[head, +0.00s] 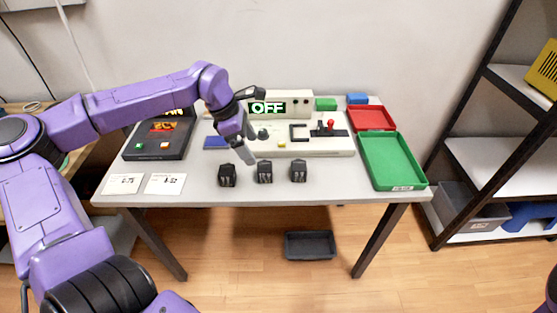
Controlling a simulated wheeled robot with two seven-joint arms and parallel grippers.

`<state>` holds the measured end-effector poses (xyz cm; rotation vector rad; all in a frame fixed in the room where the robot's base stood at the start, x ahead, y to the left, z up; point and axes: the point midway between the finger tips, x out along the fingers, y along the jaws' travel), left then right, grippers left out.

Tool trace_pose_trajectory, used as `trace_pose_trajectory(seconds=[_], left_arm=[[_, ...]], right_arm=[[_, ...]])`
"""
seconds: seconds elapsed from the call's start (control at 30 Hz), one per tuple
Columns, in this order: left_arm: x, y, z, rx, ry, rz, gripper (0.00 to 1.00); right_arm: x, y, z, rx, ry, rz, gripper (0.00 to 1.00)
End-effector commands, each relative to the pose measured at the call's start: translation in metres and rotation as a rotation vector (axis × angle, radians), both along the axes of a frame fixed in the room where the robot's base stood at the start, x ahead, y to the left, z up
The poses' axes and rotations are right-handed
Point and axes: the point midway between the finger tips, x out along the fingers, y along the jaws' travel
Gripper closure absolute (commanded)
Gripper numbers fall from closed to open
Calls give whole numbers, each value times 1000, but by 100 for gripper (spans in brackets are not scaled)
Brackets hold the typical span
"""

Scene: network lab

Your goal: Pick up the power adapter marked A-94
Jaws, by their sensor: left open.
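Three small black power adapters stand in a row near the front of the table: a left one (227,176), a middle one (265,173) and a right one (299,171). Their markings are too small to read, so I cannot tell which is A-94. My left gripper (246,154) is open and empty. It points down just behind and above the left and middle adapters, and seems apart from them. My right gripper is not in view.
Two white cards (122,184) (164,184) lie at the table's front left. A black device (160,150) is behind them. A pale panel (330,147) with an OFF display (267,108) is at the back. Green (427,184) and red (371,118) trays stand right. The front right of the adapters is clear.

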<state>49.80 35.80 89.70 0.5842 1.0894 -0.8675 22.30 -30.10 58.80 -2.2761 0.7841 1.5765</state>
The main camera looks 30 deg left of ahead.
Motion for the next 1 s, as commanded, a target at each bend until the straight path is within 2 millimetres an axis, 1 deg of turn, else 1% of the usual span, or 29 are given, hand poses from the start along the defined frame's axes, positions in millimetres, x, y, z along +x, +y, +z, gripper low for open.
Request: trace_pose_trajectory(seconds=[0.07, 0.2, 0.3, 0.37, 0.6, 0.7, 0.9, 0.93, 0.97, 1.0], left_arm=[[2, -3, -6, -10, 0, -2, 11], [11, -17, -32, -9, 3, -14, 11], [16, -24, -44, -9, 2, -19, 11], [18, -27, -50, -9, 1, -20, 11], [29, -35, -88, -8, 2, -20, 11], [31, -38, -96, -9, 0, -17, 11], [31, -38, -96, -10, -1, -16, 11], [31, -38, -96, -10, -1, -16, 17], [31, -37, -96, -10, -2, -15, 27], [31, -37, -96, -10, -2, -15, 40]], right_arm=[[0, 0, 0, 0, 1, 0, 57], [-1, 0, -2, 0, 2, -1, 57], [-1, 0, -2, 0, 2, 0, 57], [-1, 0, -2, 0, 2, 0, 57], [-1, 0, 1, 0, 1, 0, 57], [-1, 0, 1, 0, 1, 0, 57], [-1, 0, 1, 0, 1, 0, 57], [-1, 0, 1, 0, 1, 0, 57], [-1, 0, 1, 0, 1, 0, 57], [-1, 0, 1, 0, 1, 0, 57]])
